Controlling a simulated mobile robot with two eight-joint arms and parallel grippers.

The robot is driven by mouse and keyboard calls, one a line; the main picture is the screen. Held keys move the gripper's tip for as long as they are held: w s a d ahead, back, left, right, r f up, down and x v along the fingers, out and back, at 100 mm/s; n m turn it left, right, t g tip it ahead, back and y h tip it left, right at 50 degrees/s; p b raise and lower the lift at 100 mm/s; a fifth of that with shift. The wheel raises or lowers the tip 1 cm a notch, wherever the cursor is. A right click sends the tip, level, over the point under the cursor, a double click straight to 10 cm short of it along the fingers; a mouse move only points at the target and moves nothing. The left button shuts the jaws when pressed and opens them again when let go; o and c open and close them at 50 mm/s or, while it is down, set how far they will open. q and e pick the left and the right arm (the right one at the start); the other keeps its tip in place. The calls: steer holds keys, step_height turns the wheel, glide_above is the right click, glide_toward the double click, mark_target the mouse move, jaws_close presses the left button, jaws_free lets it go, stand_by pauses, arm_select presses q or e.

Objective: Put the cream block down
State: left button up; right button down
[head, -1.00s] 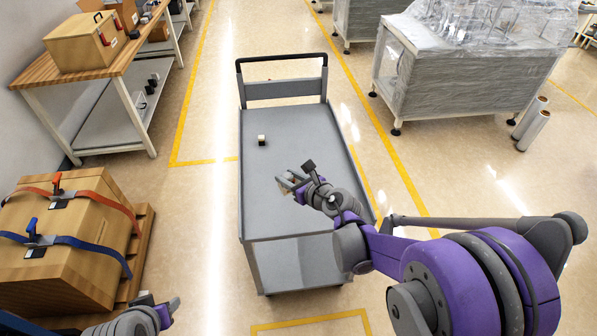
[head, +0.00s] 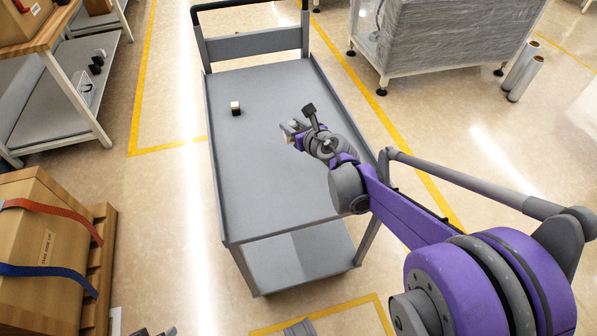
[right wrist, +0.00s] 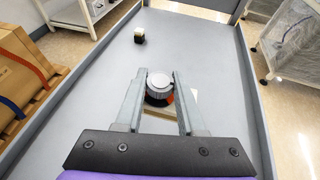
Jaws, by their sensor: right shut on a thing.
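The cream block (right wrist: 187,98) is at the jaws of my right gripper (right wrist: 160,82). Its pale body shows below a round grey-topped part with black and orange sides, which is between the two fingers. The right gripper is shut on it. In the head view, the right gripper (head: 291,131) is over the grey cart's top (head: 262,170), and the held block is mostly hidden. I cannot tell whether it touches the surface. Only the tips of my left gripper (head: 158,332) show at the bottom edge, and I cannot tell their state.
A small cream-and-black block (head: 236,108) stands on the cart, left of and beyond the right gripper; it also shows in the right wrist view (right wrist: 139,35). The cart has low rims. Free surface surrounds the gripper. A strapped crate (head: 45,260) stands left.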

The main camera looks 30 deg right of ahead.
steer(key=shift+w+d+f+b, duration=0.1)
steer(key=shift+d+f+b, duration=0.25)
steer(key=shift+f, duration=0.1)
steer(key=shift+w+d+f, duration=0.1)
steer(key=shift+d+f, duration=0.05)
steer(key=shift+f, duration=0.1)
arm_select(q)
steer(key=f+b, duration=0.2)
steer(key=f, duration=0.3)
steer(key=shift+w+b, duration=0.2)
steer(key=shift+b, duration=0.15)
arm_select(e)
step_height(320, 180, down, 9)
steer(key=shift+w+f, duration=0.1)
steer(key=shift+f, duration=0.1)
steer(key=shift+f, duration=0.2)
steer(key=c, duration=0.5)
jaws_free()
arm_select(q)
steer(key=shift+f, duration=0.2)
